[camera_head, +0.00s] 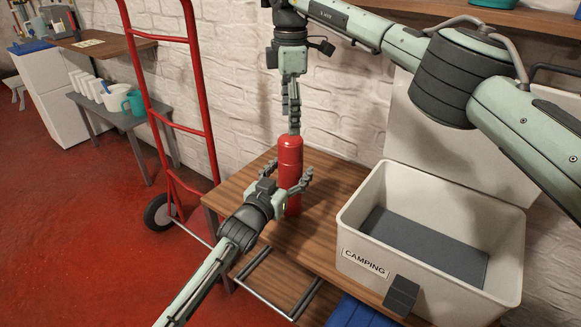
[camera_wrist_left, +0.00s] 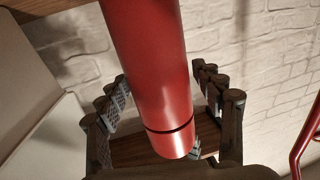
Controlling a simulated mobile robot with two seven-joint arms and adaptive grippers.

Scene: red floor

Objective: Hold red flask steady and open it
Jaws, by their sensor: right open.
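The red flask (camera_head: 290,158) stands upright on the wooden table (camera_head: 325,215); its rounded cap is at the top. In the left wrist view the flask (camera_wrist_left: 158,60) runs through the middle, with a dark seam near its lower end. My left gripper (camera_head: 289,179) is open, with its fingers on either side of the flask; small gaps show between fingers and flask in the left wrist view. My right gripper (camera_head: 294,118) points down directly above the flask, open, its fingertips at or just above the cap. I cannot tell whether they touch it.
A white box marked CAMPING (camera_head: 428,282) stands on the table to the right of the flask. A red hand truck (camera_head: 196,130) stands at the left of the table. A white brick wall (camera_head: 245,75) is behind. A teal mug (camera_head: 134,103) and white cups are on a far grey table.

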